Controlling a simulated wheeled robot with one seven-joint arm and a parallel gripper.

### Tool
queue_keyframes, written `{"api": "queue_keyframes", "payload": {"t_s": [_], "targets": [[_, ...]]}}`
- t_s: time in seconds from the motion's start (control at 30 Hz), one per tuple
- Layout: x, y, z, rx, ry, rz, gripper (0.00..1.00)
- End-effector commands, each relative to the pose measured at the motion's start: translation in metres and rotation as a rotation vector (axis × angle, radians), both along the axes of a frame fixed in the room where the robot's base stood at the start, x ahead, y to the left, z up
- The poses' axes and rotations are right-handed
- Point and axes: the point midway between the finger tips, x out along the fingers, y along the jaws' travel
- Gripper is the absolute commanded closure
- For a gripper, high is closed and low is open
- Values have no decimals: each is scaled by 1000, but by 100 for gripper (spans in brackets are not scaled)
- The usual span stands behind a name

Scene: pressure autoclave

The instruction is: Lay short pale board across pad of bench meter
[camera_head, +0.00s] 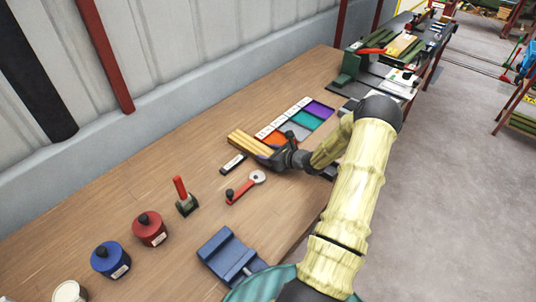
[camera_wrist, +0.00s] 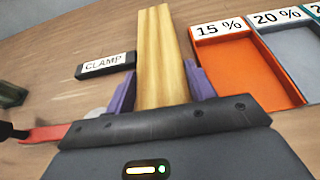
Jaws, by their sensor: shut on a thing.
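The pale board (camera_head: 250,143) is a short yellowish wooden piece with lengthwise grain. In the wrist view the board (camera_wrist: 162,55) runs straight out from between my purple fingers. My gripper (camera_head: 272,155) is shut on its near end. The board is at or close above the bench top; I cannot tell whether it touches. I cannot pick out the bench meter or its pad for certain. A dark object (camera_head: 329,172) behind my arm is mostly hidden.
Coloured trays with percent labels (camera_wrist: 250,70) lie just right of the board. A block labelled CLAMP (camera_wrist: 105,64) lies left. A red-handled tool (camera_head: 245,188), a blue vise (camera_head: 230,256) and red and blue jars (camera_head: 150,229) stand nearer. A green machine (camera_head: 352,68) stands at the far end.

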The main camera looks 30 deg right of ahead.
Motion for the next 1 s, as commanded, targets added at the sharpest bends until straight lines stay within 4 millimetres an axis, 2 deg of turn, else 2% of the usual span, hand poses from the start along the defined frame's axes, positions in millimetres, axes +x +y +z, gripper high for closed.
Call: {"api": "queue_keyframes", "payload": {"t_s": [0.1, 0.13, 0.23, 0.6, 0.67, 0.77, 1.0], "targets": [[0, 0, -2, 0, -1, 0, 74], [0, 0, -2, 0, 0, 0, 42], [0, -1, -2, 1, 0, -1, 24], [1, 3, 2, 0, 0, 4, 24], [-3, 1, 4, -1, 1, 4, 24], [-15, -3, 10, 0, 1, 3, 24], [-57, -19, 29, 1, 1, -3, 24]]}}
